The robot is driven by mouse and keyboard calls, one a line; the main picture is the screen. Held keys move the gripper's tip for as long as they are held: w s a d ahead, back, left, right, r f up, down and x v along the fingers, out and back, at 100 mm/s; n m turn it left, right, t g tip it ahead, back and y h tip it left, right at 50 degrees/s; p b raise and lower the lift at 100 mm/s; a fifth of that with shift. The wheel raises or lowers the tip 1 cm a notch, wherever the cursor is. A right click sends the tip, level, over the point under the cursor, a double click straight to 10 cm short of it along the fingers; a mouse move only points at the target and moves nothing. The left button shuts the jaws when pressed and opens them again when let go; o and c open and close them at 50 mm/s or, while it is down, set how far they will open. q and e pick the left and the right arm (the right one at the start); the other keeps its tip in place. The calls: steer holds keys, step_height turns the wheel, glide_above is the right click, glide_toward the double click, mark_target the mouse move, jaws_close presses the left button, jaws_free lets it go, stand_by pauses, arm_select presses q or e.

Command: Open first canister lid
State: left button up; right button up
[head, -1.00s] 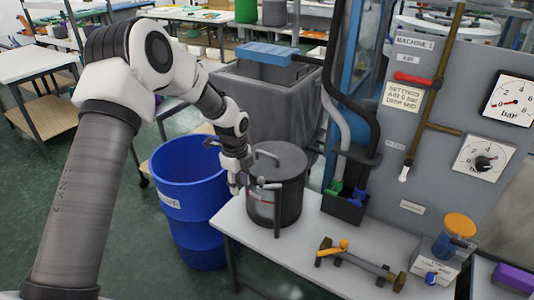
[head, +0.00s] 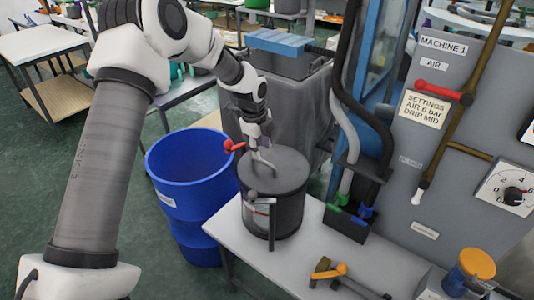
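The canister (head: 288,214) is a dark grey drum with a pale label, standing upright at the left end of the light table. Its round dark lid (head: 287,168) lies flat on top. A light grey bent handle (head: 264,162) shows at the lid's left side. A grey latch-like bar (head: 262,199) sits at the front of the rim. My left gripper (head: 256,148) is at the handle, above the lid's left edge; its fingers are small and blend with the handle, so I cannot tell whether they grip it. My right gripper is out of view.
A blue bin (head: 196,205) stands just left of the canister. A red-tipped part (head: 234,146) shows beside my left gripper. A black holder (head: 347,222) with green and blue fittings stands right of the canister. A grey machine panel (head: 420,190) rises at the right.

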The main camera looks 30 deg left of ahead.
mark_target(264, 162)
arm_select(q)
steer(key=f, duration=0.2)
steer(key=w+f, duration=0.1)
steer(key=f+p, duration=0.1)
steer(key=f, duration=0.1)
steer(key=shift+w+f, duration=0.3)
steer(key=shift+f, duration=0.05)
steer(key=shift+s+r, duration=0.25)
steer(key=shift+s, duration=0.05)
steer(key=shift+c, duration=1)
jaws_close()
